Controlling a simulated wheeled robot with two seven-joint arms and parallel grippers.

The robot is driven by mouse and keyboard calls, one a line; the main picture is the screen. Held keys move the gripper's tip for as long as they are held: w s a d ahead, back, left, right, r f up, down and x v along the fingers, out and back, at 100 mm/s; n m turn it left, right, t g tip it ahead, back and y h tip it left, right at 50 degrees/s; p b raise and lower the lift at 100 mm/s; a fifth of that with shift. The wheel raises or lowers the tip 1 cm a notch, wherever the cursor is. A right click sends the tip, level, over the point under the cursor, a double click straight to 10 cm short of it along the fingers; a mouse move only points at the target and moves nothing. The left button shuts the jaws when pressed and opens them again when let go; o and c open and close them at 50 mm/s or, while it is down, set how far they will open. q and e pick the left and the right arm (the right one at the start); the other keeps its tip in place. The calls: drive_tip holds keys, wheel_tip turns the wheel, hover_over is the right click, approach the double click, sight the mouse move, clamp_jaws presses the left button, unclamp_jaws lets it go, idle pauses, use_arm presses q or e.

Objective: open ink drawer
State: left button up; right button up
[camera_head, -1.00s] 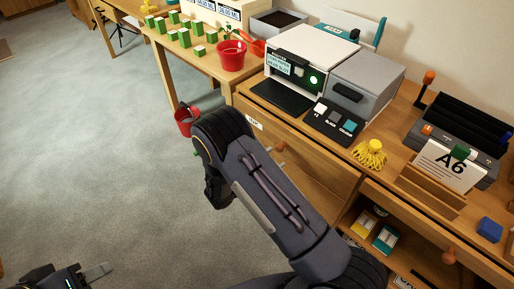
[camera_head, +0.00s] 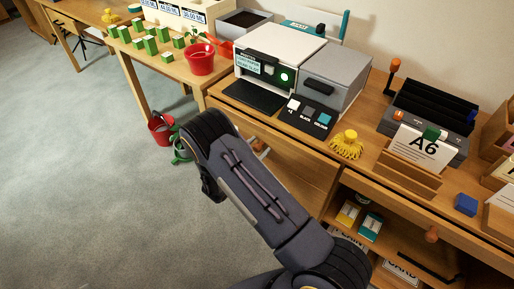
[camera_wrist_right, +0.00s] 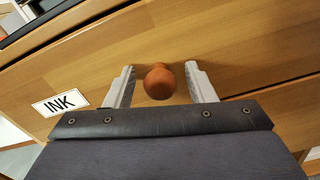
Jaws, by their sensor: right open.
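The ink drawer (camera_wrist_right: 240,50) has a plain wood front with a white INK label (camera_wrist_right: 60,103), seen in the right wrist view. Its round orange-brown knob (camera_wrist_right: 159,82) sits between the two fingers of my right gripper (camera_wrist_right: 161,85). The fingers are open, one on each side of the knob, with a gap on both sides. In the head view the drawer front (camera_head: 300,172) looks shut under the desk top, and its knob (camera_head: 260,146) shows just past my right arm. That arm hides my right gripper and the label there. My left gripper is out of view.
On the desk above stand a grey-white printer (camera_head: 282,58), a button panel (camera_head: 306,115) and a yellow tasselled object (camera_head: 347,145). Another drawer knob (camera_head: 431,233) and a shelf with small boxes (camera_head: 370,226) lie to the right. A red bucket (camera_head: 160,130) stands on the floor; open carpet lies left.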

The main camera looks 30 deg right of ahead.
clamp_jaws()
drive_tip(key=shift+a, duration=0.1)
